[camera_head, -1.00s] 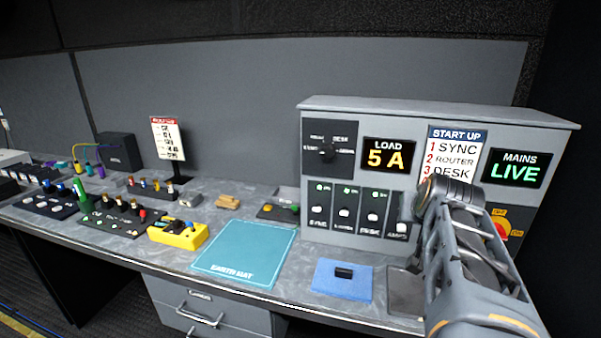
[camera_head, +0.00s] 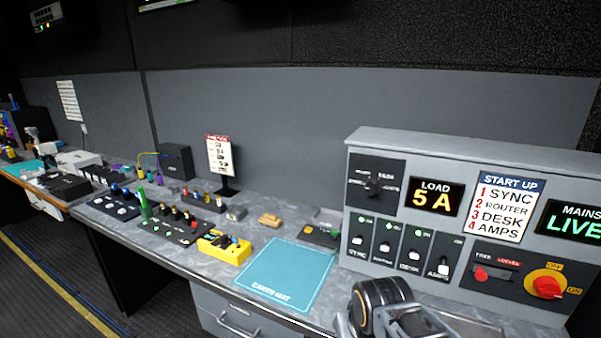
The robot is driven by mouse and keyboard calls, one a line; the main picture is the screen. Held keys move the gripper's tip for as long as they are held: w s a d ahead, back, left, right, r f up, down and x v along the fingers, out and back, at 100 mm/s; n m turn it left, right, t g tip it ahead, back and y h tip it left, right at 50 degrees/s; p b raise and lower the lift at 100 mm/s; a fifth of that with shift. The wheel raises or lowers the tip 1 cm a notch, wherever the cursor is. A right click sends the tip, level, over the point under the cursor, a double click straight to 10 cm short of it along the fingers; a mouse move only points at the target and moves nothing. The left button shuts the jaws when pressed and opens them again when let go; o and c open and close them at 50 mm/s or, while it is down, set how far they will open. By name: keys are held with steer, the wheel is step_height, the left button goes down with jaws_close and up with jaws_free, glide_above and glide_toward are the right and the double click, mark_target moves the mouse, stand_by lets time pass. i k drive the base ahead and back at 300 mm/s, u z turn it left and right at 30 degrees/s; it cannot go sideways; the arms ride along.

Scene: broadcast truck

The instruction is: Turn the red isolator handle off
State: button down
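The red isolator handle (camera_head: 548,287) sits on a round yellow plate at the right end of the grey power panel (camera_head: 400,148). "OFF" is marked above the plate and "ON" to its right. The handle looks turned towards the ON side, though its exact angle is hard to tell. The mains display (camera_head: 574,220) reads LIVE in green. A part of my arm shows at the bottom centre, in front of the panel and left of the handle. My gripper's fingers are not visible.
A small red control (camera_head: 481,274) with a "LOCKED" label sits left of the handle. Several breaker switches (camera_head: 410,262) with green lights are further left. The load display (camera_head: 435,197) reads 5 A. An earth mat (camera_head: 287,272) and a yellow box (camera_head: 224,248) lie on the desk.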

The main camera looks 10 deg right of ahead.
mark_target(547, 287)
steer(key=z, duration=0.05)
steer(key=k, duration=0.5)
steer(key=z, duration=0.35)
steer(key=i, duration=0.4)
steer(key=z, duration=1.2)
steer(key=k, duration=0.5)
steer(key=u, duration=1.45)
steer(key=i, duration=0.8)
steer(key=z, duration=1.55)
